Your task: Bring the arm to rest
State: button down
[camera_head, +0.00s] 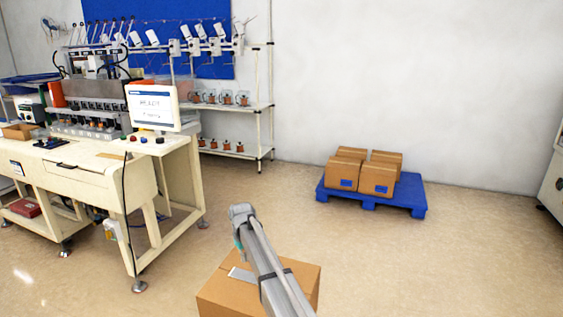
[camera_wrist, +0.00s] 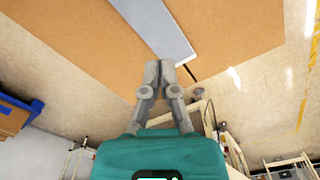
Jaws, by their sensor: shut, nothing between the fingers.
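My gripper (camera_wrist: 165,72) is shut and empty, its two fingertips together in the middle of the wrist view. In that view a brown cardboard box (camera_wrist: 85,35) with a grey strip (camera_wrist: 158,25) lies beyond the fingertips. I cannot tell how far apart they are. In the head view my arm reaches up from the bottom edge, in front of the cardboard box (camera_head: 228,292), and hides part of it. My gripper itself is hidden in the head view.
A cream workbench (camera_head: 85,180) with a machine and a monitor (camera_head: 152,107) stands at left. A shelf rack (camera_head: 240,108) is behind it. A blue pallet (camera_head: 410,195) with several boxes (camera_head: 376,178) is at the back wall. The floor between is clear.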

jog(key=s+d+r+m+p, duration=0.3)
jog(key=s+d+r+p, duration=0.1)
jog(key=s+d, duration=1)
jog(key=s+d+r+m+p, duration=0.4)
jog(key=s+d+r, duration=0.1)
jog(key=s+d, duration=0.9)
jog(key=d, duration=0.3)
jog(key=shift+s, duration=0.15)
